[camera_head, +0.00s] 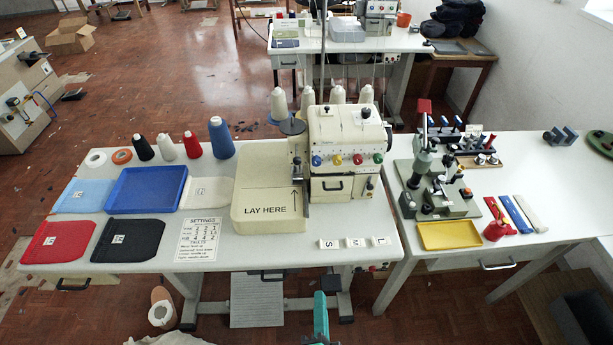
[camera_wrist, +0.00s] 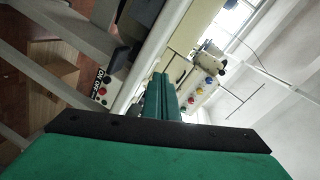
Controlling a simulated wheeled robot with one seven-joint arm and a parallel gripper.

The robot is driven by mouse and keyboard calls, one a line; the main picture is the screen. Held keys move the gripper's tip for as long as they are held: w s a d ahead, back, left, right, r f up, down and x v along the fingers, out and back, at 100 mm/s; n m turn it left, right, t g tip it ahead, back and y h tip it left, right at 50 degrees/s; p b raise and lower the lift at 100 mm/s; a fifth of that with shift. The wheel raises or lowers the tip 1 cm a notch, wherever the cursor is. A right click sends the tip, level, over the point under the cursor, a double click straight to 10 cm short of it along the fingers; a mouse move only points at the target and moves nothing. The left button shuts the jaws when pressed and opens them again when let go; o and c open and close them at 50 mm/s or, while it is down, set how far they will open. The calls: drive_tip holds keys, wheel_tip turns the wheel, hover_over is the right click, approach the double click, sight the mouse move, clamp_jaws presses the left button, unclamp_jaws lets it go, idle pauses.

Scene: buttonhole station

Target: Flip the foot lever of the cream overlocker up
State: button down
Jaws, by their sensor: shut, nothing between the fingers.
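The cream overlocker (camera_head: 340,128) stands at the right end of the white table, with blue, yellow, red and green dials on its front. Its foot lever is too small to make out for sure; the dark parts of the foot area (camera_head: 297,165) show at the left of the machine's head. The overlocker also shows tilted in the wrist view (camera_wrist: 199,88), beyond my fingers. My gripper (camera_head: 320,298) is at the bottom edge of the head view, in front of the table and well apart from the machine. In the wrist view its green fingers (camera_wrist: 161,78) are together and empty.
A cream extension plate marked LAY HERE (camera_head: 266,211) lies left of the head. A blue tray (camera_head: 147,190), fabric pieces and thread cones fill the table's left. Lettered tiles (camera_head: 354,242) lie at the front edge. A side table (camera_head: 545,225) with a press stands right.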

drive_tip(key=w+d+r+m+t+y, duration=0.1)
drive_tip(key=w+r+m+y, duration=0.1)
drive_tip(key=w+r+m, duration=0.3)
drive_tip(key=w+d+r+m+t+y, duration=0.1)
drive_tip(key=w+r+m, duration=0.5)
drive_tip(key=w, duration=0.7)
wheel_tip(320, 180, up, 2)
drive_tip(key=shift+w+d+r+y, duration=0.1)
drive_tip(key=shift+w+d+y, duration=0.2)
drive_tip(key=shift+d+y, duration=0.2)
approach(297, 153)
drive_tip(key=shift+w+f, duration=1.1)
drive_tip(key=shift+w, duration=0.85)
drive_tip(key=shift+d, duration=0.25)
